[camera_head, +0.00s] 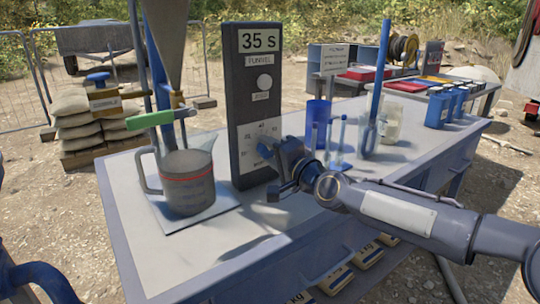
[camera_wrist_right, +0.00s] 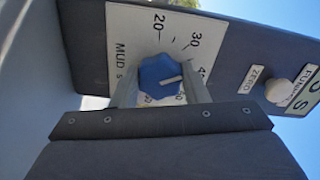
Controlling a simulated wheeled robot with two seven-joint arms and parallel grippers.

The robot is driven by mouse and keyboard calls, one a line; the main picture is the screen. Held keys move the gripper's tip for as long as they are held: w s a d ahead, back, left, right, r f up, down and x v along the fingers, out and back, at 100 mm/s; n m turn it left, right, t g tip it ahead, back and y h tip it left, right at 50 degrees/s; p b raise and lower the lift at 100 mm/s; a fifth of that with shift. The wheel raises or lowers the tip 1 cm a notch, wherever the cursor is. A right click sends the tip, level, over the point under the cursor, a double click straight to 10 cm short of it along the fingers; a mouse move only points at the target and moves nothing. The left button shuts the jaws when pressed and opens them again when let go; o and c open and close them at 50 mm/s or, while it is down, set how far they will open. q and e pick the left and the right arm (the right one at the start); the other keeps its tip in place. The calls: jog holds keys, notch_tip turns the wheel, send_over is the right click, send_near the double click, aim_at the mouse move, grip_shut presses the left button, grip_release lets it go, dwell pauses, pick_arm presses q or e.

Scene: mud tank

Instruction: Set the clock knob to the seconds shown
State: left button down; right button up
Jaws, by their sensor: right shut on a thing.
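The dark upright clock panel (camera_head: 250,105) stands on the table and its display (camera_head: 258,41) reads 35 S. Its blue knob (camera_head: 265,150) sits low on the panel's face. My right gripper (camera_head: 276,160) reaches it from the front right. In the right wrist view the two fingers are closed on either side of the blue knob (camera_wrist_right: 158,76). The right finger covers part of the scale. My left gripper does not show.
A measuring jug (camera_head: 188,180) with grey mud stands left of the panel, under a metal funnel (camera_head: 167,35) with a green handle (camera_head: 150,120). A blue cup (camera_head: 318,122) and glass tubes stand to the right of the panel. The table's front strip is clear.

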jog(key=shift+m, duration=0.3)
jog(key=o, duration=1)
jog(key=shift+c, duration=0.2)
jog(key=b+v, duration=0.1)
jog(key=v, duration=0.7)
